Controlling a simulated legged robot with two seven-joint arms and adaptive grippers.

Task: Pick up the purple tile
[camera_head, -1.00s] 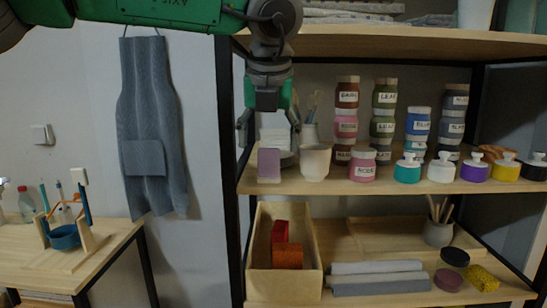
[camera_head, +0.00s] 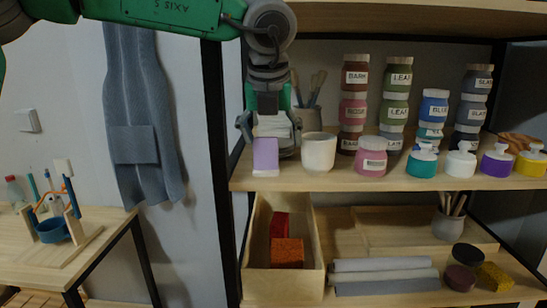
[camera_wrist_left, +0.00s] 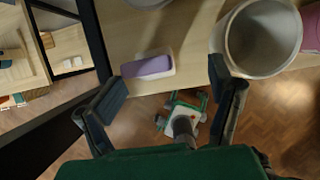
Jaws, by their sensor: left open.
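The purple tile (camera_head: 265,157) stands upright near the front edge at the left end of the middle shelf, with a pale border at its lower part. In the left wrist view the purple tile (camera_wrist_left: 147,66) shows as a flat purple strip on a white base. My left gripper (camera_head: 270,127) hangs down just above the tile in the head view, fingers spread and empty. In the wrist view the left gripper (camera_wrist_left: 168,78) has its fingers apart, with the tile ahead between them, nearer the left finger. No contact is visible. My right gripper is out of view.
A white cup (camera_head: 318,152) stands close to the right of the tile, and a pink jar (camera_head: 371,157) beyond it. Stacked jars and a brush pot are behind. The black shelf post (camera_head: 215,110) is close on the left. The upper shelf (camera_head: 400,20) overhangs.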

